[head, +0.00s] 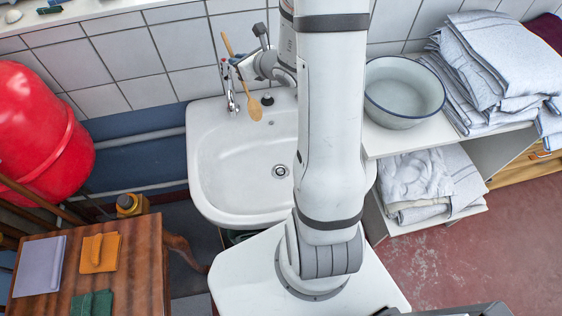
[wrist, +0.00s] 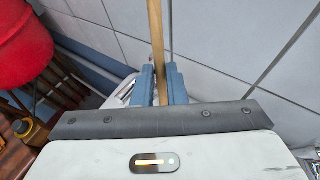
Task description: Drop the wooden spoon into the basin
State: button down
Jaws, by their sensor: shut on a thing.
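The wooden spoon (head: 254,108) is held in my gripper (head: 233,66), its bowl hanging down and its handle pointing up. In the head view it appears over the back left part of the white basin (head: 235,165); the height of the gap cannot be told. In the wrist view the spoon's handle (wrist: 156,40) runs up between the two blue fingers of my gripper (wrist: 161,80), which are shut on it. The spoon's bowl is hidden in the wrist view. The basin looks empty, with its drain visible; my arm covers its right part.
A chrome tap (head: 230,92) stands at the basin's back left, close to the spoon. An enamel bowl (head: 403,90) sits on the shelf to the right, beside stacked towels (head: 490,65). A red container (head: 40,130) and a wooden table (head: 135,265) are at the left.

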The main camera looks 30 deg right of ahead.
jog(key=shift+s+d+f+b, duration=0.2)
jog(key=shift+d+f+b, duration=0.1)
jog(key=shift+f+b, duration=0.15)
jog(key=s+d+f+n+g+y+b, duration=0.25)
jog(key=s+f+n+y+b, duration=0.2)
jog(key=s, duration=0.35)
jog(key=s+d+f+n+g+y+b, duration=0.1)
jog(key=s+f+n+g+y+b, duration=0.25)
jog(key=s+b, duration=0.3)
jog(key=shift+h, duration=0.4)
jog(key=f+b, duration=0.3)
jog(key=s+f+b, duration=0.1)
jog(key=f+b, duration=0.1)
jog(key=shift+d+f, duration=0.15)
jog(key=shift+f, duration=0.05)
jog(key=c, duration=1.4)
grip_release()
